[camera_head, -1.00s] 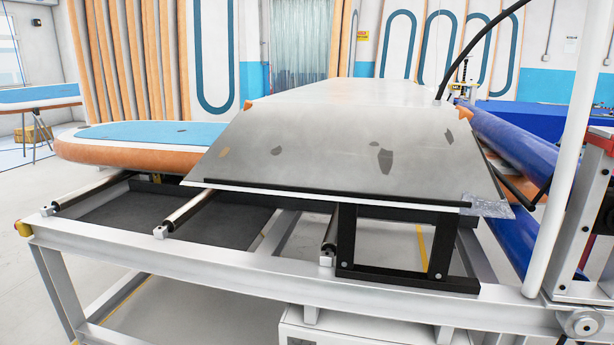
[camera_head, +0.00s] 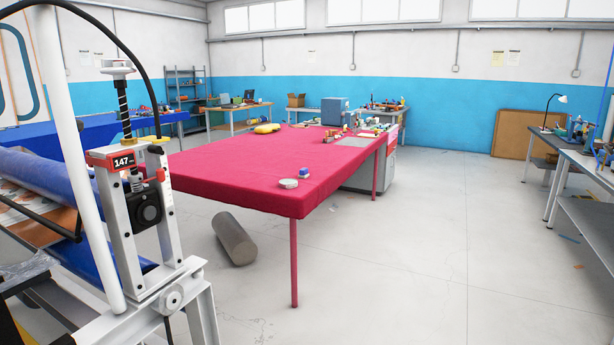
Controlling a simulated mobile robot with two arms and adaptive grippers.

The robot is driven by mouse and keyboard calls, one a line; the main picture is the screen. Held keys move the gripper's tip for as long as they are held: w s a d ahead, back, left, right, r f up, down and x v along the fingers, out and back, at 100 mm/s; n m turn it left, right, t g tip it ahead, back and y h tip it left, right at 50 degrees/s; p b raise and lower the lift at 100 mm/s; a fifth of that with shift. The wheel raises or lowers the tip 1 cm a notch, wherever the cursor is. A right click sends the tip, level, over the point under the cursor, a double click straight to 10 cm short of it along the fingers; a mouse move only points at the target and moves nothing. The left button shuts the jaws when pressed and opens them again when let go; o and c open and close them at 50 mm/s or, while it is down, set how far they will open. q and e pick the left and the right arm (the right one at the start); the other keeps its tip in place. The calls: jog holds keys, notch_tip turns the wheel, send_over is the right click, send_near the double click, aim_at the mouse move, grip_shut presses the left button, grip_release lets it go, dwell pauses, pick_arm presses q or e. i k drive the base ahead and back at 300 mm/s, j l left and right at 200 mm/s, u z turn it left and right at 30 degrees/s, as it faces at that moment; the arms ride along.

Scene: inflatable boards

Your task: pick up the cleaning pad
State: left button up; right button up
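I cannot pick out the cleaning pad for certain. A yellow, rounded object (camera_head: 267,128) lies on the far left part of a table (camera_head: 235,173) covered in red cloth; it is too small to tell what it is. A round grey roll (camera_head: 288,184) and a small blue and white item (camera_head: 304,173) lie near the table's right front edge. Several small tools and bottles crowd its far right end. Neither of my grippers is in view.
A machine frame (camera_head: 170,299) with a white post and a red gauge stands close at the left. A grey cylinder (camera_head: 234,239) lies on the floor under the red table. Workbenches (camera_head: 572,154) stand at the right. The floor (camera_head: 430,250) between is clear.

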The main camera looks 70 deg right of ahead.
aim_at(303, 173)
jog(key=z, duration=2.35)
jog(key=i+j, duration=0.1)
jog(key=i, duration=0.4)
jog(key=i+z, duration=0.2)
jog(key=i, duration=0.3)
jog(key=i+j+z, duration=0.15)
jog(key=i, duration=0.35)
jog(key=i+j+z, duration=0.2)
jog(key=i, duration=0.3)
jog(key=i+u, duration=0.25)
jog(key=i, duration=0.35)
jog(key=i+l+u, duration=0.1)
jog(key=i+u, duration=0.15)
jog(key=i, duration=0.3)
